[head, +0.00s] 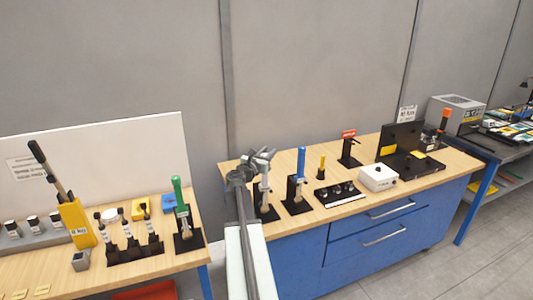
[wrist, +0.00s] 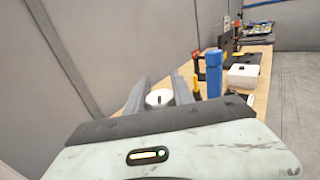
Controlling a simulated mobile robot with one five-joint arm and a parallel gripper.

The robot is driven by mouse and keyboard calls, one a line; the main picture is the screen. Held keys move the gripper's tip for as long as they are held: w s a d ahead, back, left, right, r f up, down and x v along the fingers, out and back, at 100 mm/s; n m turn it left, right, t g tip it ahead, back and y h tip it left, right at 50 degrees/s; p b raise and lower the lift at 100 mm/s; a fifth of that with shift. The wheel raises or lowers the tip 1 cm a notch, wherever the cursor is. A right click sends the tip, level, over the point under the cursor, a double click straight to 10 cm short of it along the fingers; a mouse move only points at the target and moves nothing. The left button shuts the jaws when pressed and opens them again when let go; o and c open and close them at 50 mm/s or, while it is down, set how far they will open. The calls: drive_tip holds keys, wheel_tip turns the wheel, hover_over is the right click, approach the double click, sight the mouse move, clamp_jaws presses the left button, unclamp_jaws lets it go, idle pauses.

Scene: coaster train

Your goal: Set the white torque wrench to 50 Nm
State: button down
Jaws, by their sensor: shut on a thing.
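The white torque wrench (head: 264,183) stands upright in a black stand on the wooden top of the blue bench. My gripper (head: 261,160) is at its upper end, with its jaws around the white handle. In the wrist view the round white handle end (wrist: 158,97), with a dark mark on it, shows between the two grey fingers of my gripper (wrist: 160,88). The wrench's scale cannot be read in either view, and its lower part is hidden in the wrist view.
A blue-handled wrench (head: 301,164) stands in its stand close to the right; it also shows in the wrist view (wrist: 214,74). Further right are a yellow-handled tool (head: 321,167), a black block (head: 340,194) and a white box (head: 379,178). A green-handled wrench (head: 178,193) stands on the left table.

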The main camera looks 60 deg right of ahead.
drive_tip(key=shift+s+a+m+g+y, duration=0.2)
drive_tip(key=shift+s+m+g+y, duration=0.25)
drive_tip(key=shift+m+g+y, duration=1.55)
drive_tip(key=shift+s+a+m+g+y, duration=0.25)
drive_tip(key=shift+s+m+g+y, duration=0.5)
drive_tip(key=shift+m+g, duration=2.2)
drive_tip(key=shift+s+a+m+g+y, duration=0.2)
drive_tip(key=shift+m+g+y, duration=1.35)
drive_tip(key=shift+g, duration=2)
drive_tip(key=shift+s+a+m+g+y, duration=0.1)
drive_tip(key=shift+a+m+g+y, duration=0.1)
drive_tip(key=shift+m+g+y, duration=0.5)
drive_tip(key=c, duration=1.1)
unclamp_jaws()
